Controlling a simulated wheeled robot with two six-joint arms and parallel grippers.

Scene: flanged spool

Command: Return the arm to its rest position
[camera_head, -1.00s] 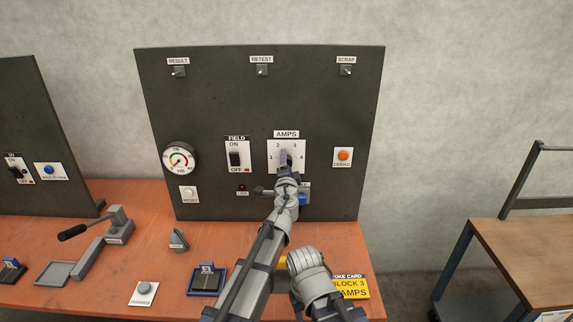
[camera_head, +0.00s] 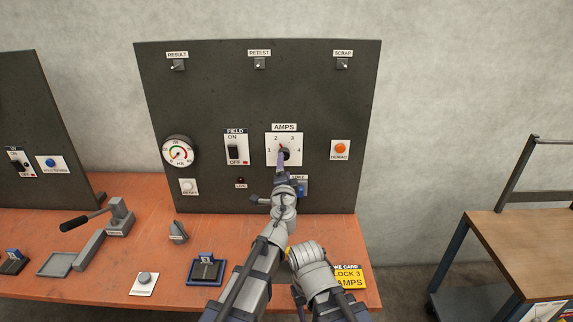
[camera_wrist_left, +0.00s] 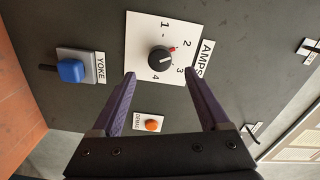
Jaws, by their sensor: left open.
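My left gripper (camera_head: 281,160) is in front of the AMPS dial on the dark panel, its fingers pointing at the panel. In the left wrist view its two purple fingers (camera_wrist_left: 159,76) are spread apart, with nothing between them. The black AMPS knob (camera_wrist_left: 160,60) shows just beyond the fingertips, apart from them; its red mark points towards 2. The white AMPS plate (camera_head: 298,157) is partly covered by the gripper in the head view. My right gripper is not in view.
The blue YOKE control (camera_wrist_left: 71,71) and the orange DEMAG button (camera_head: 340,148) are near the gripper. The FIELD switch (camera_head: 233,152) is left of the dial. Below, the orange bench (camera_head: 110,290) holds a lever fixture (camera_head: 115,218) and a blue-based block (camera_head: 206,268).

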